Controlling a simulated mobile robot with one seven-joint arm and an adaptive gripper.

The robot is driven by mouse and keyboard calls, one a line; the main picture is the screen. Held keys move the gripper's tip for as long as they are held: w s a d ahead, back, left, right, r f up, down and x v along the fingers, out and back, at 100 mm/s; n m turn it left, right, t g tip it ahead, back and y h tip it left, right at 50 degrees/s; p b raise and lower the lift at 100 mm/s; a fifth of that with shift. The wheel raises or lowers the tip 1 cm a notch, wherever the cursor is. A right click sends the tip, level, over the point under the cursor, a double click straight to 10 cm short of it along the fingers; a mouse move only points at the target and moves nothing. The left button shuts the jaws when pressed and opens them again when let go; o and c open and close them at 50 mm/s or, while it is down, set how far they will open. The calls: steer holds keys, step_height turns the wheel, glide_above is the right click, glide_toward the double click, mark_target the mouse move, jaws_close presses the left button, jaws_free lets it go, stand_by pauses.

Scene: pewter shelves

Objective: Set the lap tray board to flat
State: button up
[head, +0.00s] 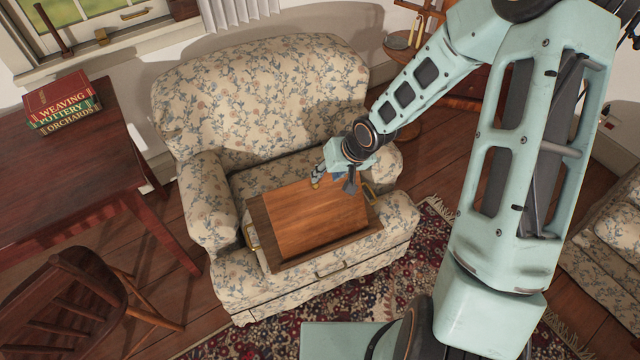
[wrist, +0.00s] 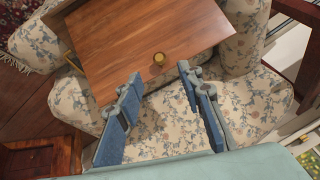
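The lap tray (head: 258,222) rests across the seat of a floral armchair, with a darker wooden rim and brass handles at its sides. Its lighter brown board (head: 318,222) looks tilted, with the far edge raised above the tray; the exact angle is hard to tell. My gripper (head: 334,181) is at the board's far edge.
The floral armchair (head: 262,85) has its backrest behind my gripper and arms on both sides. A desk (head: 60,165) with stacked books (head: 62,105) and a wooden chair (head: 65,300) stand at left. A patterned rug (head: 430,235) lies below.

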mark_target(316, 185)
steer(key=b+x, duration=0.1)
steer(key=x, duration=0.7)
steer(key=shift+f+b, duration=0.15)
steer(key=shift+b, duration=0.15)
steer(key=shift+w, duration=0.1)
steer(key=shift+c, duration=0.6)
jaws_close()
